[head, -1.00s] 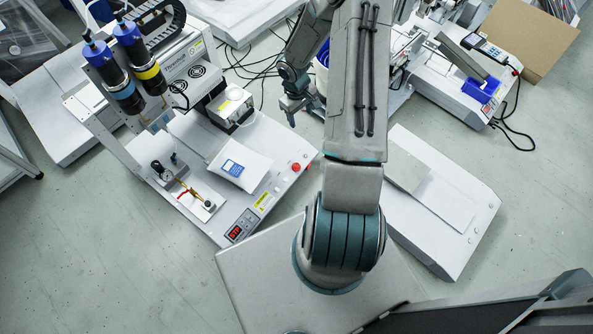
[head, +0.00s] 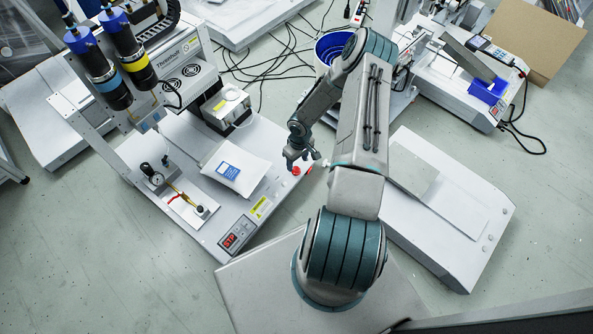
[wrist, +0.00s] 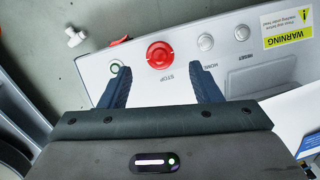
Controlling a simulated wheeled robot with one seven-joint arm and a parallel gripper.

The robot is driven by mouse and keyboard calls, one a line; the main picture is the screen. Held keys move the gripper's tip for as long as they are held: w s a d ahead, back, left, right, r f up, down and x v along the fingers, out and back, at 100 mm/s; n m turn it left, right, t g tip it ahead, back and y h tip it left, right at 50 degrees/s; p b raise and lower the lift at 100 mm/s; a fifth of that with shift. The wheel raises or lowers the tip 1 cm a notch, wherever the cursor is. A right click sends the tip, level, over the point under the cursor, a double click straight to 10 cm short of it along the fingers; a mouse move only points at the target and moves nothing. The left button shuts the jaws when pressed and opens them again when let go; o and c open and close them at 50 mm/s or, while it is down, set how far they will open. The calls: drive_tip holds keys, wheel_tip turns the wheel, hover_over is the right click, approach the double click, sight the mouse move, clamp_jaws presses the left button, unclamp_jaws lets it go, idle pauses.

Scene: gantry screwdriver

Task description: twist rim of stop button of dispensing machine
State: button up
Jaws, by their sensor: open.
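The dispensing machine (head: 187,232) stands on the floor at the left in the head view, with a red stop button (head: 296,170) near its right front corner. In the wrist view the round red stop button (wrist: 160,55), marked STOP, lies just beyond the fingertips, roughly centred between them. My gripper (wrist: 160,72) is open and empty, one dark finger on each side of the button's line. It looks apart from the button rim. In the head view my gripper (head: 301,158) hangs close by the button, its fingers small and hard to make out.
Other panel buttons (wrist: 205,42) and a yellow warning label (wrist: 287,33) sit to the right of the stop button. A red switch (wrist: 120,40) is at the panel edge. A white bag (head: 234,170) lies on the machine. Another white machine (head: 440,205) stands at the right.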

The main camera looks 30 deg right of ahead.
sight(297, 169)
wheel_tip(297, 169, down, 5)
drive_tip(key=shift+a+r+b, duration=0.1)
drive_tip(key=shift+a+b, duration=0.05)
drive_tip(key=shift+b, duration=0.5)
